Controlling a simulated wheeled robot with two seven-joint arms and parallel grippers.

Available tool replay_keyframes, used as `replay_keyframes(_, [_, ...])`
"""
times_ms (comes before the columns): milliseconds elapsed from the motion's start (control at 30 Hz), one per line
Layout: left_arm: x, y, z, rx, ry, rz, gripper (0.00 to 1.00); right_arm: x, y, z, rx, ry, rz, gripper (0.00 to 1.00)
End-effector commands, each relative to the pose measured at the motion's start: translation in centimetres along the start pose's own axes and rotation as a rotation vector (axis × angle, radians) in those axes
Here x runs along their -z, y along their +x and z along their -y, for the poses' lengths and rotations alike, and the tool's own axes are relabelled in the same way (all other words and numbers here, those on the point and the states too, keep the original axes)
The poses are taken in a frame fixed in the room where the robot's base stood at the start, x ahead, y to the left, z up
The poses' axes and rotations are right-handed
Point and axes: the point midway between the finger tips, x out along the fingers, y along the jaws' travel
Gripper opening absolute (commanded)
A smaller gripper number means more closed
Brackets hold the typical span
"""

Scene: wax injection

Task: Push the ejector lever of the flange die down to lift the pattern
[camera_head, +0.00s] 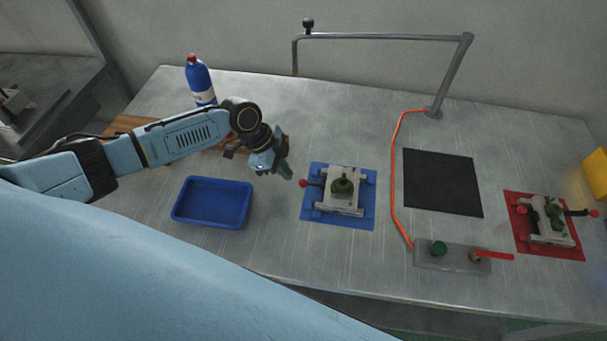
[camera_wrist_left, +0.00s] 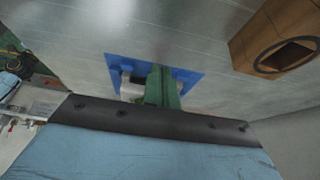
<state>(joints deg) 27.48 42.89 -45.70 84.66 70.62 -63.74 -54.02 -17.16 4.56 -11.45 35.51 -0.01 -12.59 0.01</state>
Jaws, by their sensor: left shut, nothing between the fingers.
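A die (camera_head: 340,200) sits on a blue mat (camera_head: 364,182), with a round green pattern (camera_head: 342,187) on top. Its lever has a red knob (camera_head: 304,183) sticking out to the left. A second die (camera_head: 536,226) with green parts and red knobs sits on a red mat (camera_head: 572,251). I cannot tell for certain which is the flange die. My left gripper (camera_head: 286,172) is shut and empty, just above and left of the red knob, apparently apart from it. In the left wrist view its green fingers (camera_wrist_left: 161,88) hide most of the die on the blue mat (camera_wrist_left: 190,80).
A blue tray (camera_head: 177,212) lies left of the blue mat. A black mat (camera_head: 442,182) and a control plate (camera_head: 435,262) with a red handle lie to the right. An orange hose (camera_head: 394,175) runs between. A bottle (camera_head: 199,80) stands behind the left arm.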

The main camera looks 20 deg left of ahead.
Motion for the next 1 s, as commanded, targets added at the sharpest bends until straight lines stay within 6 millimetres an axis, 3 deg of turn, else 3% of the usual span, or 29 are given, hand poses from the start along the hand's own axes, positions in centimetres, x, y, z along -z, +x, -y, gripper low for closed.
replay_keyframes(267, [-0.1,-0.1,0.0,0.000,0.001,-0.001,0.00,0.0,0.0,-0.1,-0.001,0.000,-0.001,0.36])
replay_keyframes(433, [-0.1,-1.4,0.1,0.001,0.001,-0.001,0.00,0.0,0.0,-0.1,-0.001,0.000,0.000,0.36])
replay_keyframes(800, [-0.2,-9.3,0.1,0.003,0.002,0.000,0.00,0.0,0.1,-0.1,-0.001,0.000,0.000,0.36])
replay_keyframes(1000, [-0.2,-12.4,0.0,0.001,0.000,0.000,0.00,0.0,0.2,-0.1,-0.001,0.000,0.000,0.36])
